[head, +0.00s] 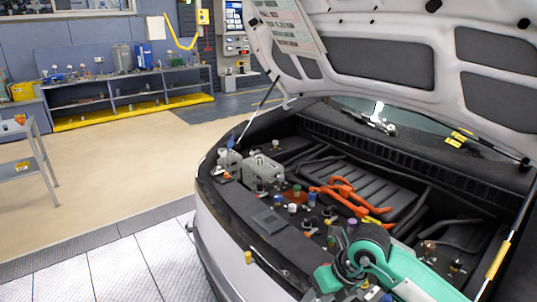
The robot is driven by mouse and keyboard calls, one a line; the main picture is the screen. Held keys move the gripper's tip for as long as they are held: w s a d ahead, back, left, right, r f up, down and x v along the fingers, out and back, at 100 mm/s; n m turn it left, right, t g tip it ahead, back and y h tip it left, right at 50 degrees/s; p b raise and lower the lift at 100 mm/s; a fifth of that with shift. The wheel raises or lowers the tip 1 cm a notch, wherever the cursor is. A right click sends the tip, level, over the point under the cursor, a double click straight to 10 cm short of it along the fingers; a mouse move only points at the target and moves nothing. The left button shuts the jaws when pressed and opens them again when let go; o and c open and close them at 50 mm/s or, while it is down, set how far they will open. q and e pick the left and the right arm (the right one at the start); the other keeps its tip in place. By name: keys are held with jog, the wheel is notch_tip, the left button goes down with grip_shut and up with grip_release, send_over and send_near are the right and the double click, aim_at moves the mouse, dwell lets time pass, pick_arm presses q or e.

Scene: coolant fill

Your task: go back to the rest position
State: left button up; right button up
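A teal and white arm with a black joint comes in from the bottom right, and I take it as my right arm. Its end, my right gripper (328,279), is low over the front of the engine bay (265,222). Its fingers cannot be made out, so I cannot tell whether it is open, shut or holding anything. My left arm and gripper are not in view. A grey tank (262,172) stands at the left of the engine bay. Several small coloured caps sit to its right, among them a green one (297,190) and a blue one (311,199).
The raised hood (390,62) hangs over the bay, held by a thin strut (262,105). Orange cables (345,196) cross the engine. A workbench (130,92) stands along the back wall and a grey cart (32,155) at far left. The beige floor (120,165) between them is clear.

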jog(key=s+a+r+y, duration=0.2)
jog(key=s+a+y, duration=0.25)
jog(key=a, duration=0.25)
jog(key=s+a+r+m+t+y, duration=0.1)
jog(key=a+r+m+t+y, duration=0.1)
jog(key=r+y, duration=0.4)
jog(key=s+a+r+m+t+y, duration=0.1)
jog(key=a+r+m+y, duration=0.2)
jog(key=r+y, duration=0.3)
jog(key=w+d+r+m+t+h, duration=0.1)
jog(key=w+d+m+t+h, duration=0.1)
jog(key=d+m+t+h, duration=0.45)
jog(key=w+d+r+m+t+h, duration=0.15)
jog(key=d+m+t, duration=0.25)
jog(key=m+t, duration=0.55)
jog(key=s+d+f+m+g+h, duration=0.1)
jog(key=d+f+m+g+h, duration=0.3)
jog(key=d+f+m+h, duration=0.95)
jog(key=s+f+m+g, duration=0.4)
jog(key=s+f+g, duration=0.9)
jog(key=s+f, duration=0.7)
notch_tip(320, 180, down, 28)
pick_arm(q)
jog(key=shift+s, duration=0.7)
pick_arm(e)
jog(key=s+d+f+g, duration=0.2)
jog(key=s+f, duration=1.8)
jog(key=shift+d+f, duration=0.35)
jog(key=shift+d, duration=0.05)
